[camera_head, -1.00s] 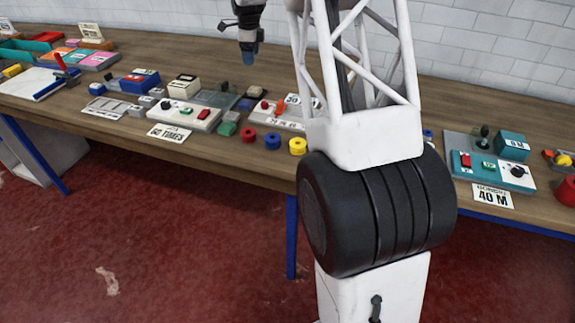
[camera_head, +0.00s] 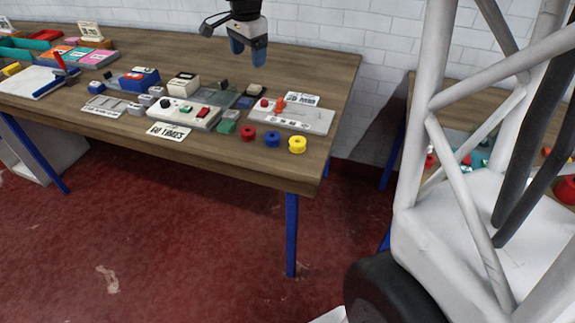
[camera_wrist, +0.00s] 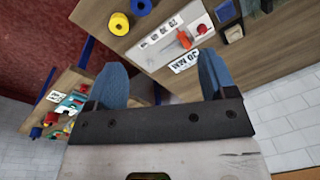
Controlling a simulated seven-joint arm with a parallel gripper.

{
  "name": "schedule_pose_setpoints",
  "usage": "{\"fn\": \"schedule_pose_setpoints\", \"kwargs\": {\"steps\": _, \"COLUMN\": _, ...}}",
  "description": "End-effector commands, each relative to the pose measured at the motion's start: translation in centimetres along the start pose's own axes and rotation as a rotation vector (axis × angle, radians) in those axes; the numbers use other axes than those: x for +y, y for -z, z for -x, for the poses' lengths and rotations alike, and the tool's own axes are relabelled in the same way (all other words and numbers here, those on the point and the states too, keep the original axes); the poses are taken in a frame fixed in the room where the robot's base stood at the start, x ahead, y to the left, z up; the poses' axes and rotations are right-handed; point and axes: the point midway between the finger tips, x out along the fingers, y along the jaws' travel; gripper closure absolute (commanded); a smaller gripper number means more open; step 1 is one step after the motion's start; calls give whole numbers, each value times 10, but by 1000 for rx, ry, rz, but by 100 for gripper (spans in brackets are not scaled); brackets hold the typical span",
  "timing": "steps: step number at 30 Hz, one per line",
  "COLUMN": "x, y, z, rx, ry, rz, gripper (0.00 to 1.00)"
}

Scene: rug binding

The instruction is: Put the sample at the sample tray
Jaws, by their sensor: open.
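My gripper (camera_head: 248,50) hangs open and empty above the back right of the long table, its two blue fingertips apart. In the wrist view my gripper (camera_wrist: 163,78) also has nothing between its fingers. I cannot tell for sure which thing is the sample or which is the sample tray.
A grey panel with an orange lever (camera_head: 290,117) and red, blue and yellow spools (camera_head: 297,145) sit near the table's right end. A white control box (camera_head: 186,113) and a blue block (camera_head: 139,81) stand mid-table. A gap separates a second table at right, partly hidden by my white frame.

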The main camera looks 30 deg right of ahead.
Motion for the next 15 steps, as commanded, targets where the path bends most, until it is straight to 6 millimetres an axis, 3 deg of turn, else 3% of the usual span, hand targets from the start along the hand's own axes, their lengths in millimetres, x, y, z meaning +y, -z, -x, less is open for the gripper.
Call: {"fn": "schedule_pose_setpoints", "kwargs": {"steps": 15, "x": 120, "y": -75, "z": 24, "rx": 26, "ry": 40, "rz": 450, "gripper": 22}}
